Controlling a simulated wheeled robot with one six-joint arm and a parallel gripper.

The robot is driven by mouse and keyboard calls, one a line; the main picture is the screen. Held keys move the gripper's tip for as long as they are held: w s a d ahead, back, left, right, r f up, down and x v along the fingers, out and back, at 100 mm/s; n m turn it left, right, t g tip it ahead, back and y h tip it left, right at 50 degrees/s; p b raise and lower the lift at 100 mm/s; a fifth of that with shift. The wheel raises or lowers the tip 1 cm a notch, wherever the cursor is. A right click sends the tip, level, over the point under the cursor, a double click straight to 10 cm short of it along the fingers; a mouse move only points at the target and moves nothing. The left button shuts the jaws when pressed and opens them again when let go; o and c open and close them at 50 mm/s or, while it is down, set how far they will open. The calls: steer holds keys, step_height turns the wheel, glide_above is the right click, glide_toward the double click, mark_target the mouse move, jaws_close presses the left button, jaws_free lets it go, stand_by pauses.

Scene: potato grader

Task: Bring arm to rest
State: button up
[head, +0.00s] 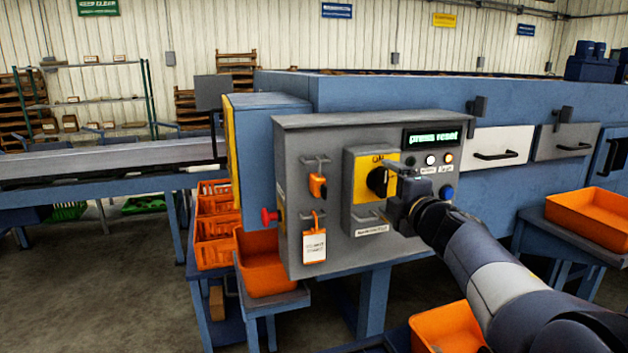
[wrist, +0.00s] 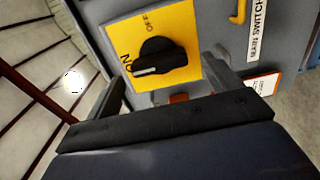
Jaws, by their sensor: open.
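My gripper (head: 393,178) is in front of the grey control panel (head: 325,135), close to the main switch's yellow plate (head: 360,163). The black rotary knob (head: 377,181) sits on that plate. In the wrist view my gripper (wrist: 168,76) is open, with a finger on either side below the knob (wrist: 160,58) and nothing between them. The knob's white mark points toward ON. Whether the fingers touch the knob or plate I cannot tell. My arm reaches in from the lower right of the head view.
The panel display (head: 433,137) reads "press reset"; lamps and a blue button (head: 446,192) sit below it. An orange padlock (head: 317,185) and a tag (head: 314,240) hang at left. Orange bins (head: 270,265) stand beside and below. Open floor lies at lower left.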

steer(key=v, duration=0.8)
steer(key=x, duration=1)
steer(key=shift+w+a, duration=0.15)
steer(key=shift+w, duration=0.15)
steer(key=m, duration=0.1)
steer(key=m+p, duration=0.2)
steer(key=shift+s+r+m, duration=0.25)
steer(key=shift+m, duration=0.05)
steer(key=m+p, duration=0.3)
steer(key=m, duration=0.3)
steer(key=shift+d, duration=0.2)
steer(key=m+p, duration=0.2)
steer(key=m, duration=0.2)
steer(key=shift+w+r, duration=0.1)
steer(key=m+p, duration=0.2)
steer(key=m, duration=0.2)
steer(key=shift+d, duration=0.1)
steer(key=shift+d+m, duration=0.1)
steer(key=shift+m, duration=0.2)
steer(key=shift+s+d, duration=0.1)
steer(key=shift+s, duration=0.35)
